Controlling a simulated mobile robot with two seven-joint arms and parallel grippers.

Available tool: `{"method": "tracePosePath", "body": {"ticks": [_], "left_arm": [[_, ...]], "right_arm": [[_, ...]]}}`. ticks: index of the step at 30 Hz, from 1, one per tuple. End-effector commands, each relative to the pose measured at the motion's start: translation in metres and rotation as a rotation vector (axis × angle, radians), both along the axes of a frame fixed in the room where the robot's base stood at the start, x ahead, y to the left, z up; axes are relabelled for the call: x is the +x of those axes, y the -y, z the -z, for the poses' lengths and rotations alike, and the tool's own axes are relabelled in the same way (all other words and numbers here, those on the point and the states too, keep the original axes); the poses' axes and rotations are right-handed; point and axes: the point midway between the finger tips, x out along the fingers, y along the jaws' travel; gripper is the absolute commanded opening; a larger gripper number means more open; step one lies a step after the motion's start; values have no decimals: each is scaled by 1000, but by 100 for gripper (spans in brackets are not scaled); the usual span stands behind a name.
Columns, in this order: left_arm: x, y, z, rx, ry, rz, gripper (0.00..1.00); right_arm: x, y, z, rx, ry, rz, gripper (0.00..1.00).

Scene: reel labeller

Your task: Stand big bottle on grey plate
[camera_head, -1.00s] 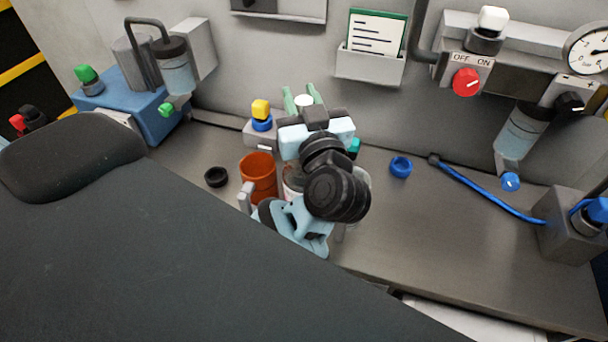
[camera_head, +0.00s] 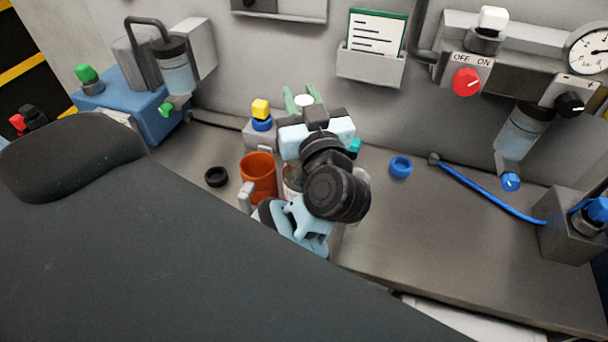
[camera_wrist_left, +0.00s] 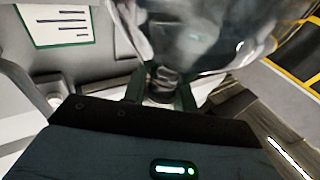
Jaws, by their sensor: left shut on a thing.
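My left gripper (camera_head: 303,97) reaches toward the back wall in the head view, its two green fingers pointing away. It is shut on a clear bottle (camera_wrist_left: 205,35), which fills the top of the left wrist view. The bottle's dark neck or cap (camera_wrist_left: 163,84) is between the fingers. In the head view only a small white part (camera_head: 304,101) shows between the fingers; my wrist hides the rest. I cannot make out the grey plate for certain. My right gripper is not in view.
An orange mug (camera_head: 258,178) stands left of my arm, beside a black ring (camera_head: 216,177). Clear glassware (camera_head: 291,182) is partly hidden behind my wrist. A blue ring (camera_head: 400,167) and blue hose (camera_head: 490,197) lie to the right. The right bench (camera_head: 430,240) has free room.

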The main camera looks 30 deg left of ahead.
Motion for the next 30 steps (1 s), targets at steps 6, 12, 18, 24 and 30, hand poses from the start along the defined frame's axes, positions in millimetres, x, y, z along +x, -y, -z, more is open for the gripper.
{"method": "tracePosePath", "body": {"ticks": [6,12,18,24,30], "left_arm": [[0,0,-1,0,3,0,0],[0,0,-4,3,12,0,0],[0,0,-11,0,13,0,0],[-1,0,-39,-1,19,0,0],[-1,0,-82,-2,21,2,0]], "right_arm": [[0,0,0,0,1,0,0],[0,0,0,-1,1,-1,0],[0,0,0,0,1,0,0],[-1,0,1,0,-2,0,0],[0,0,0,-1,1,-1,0]]}}
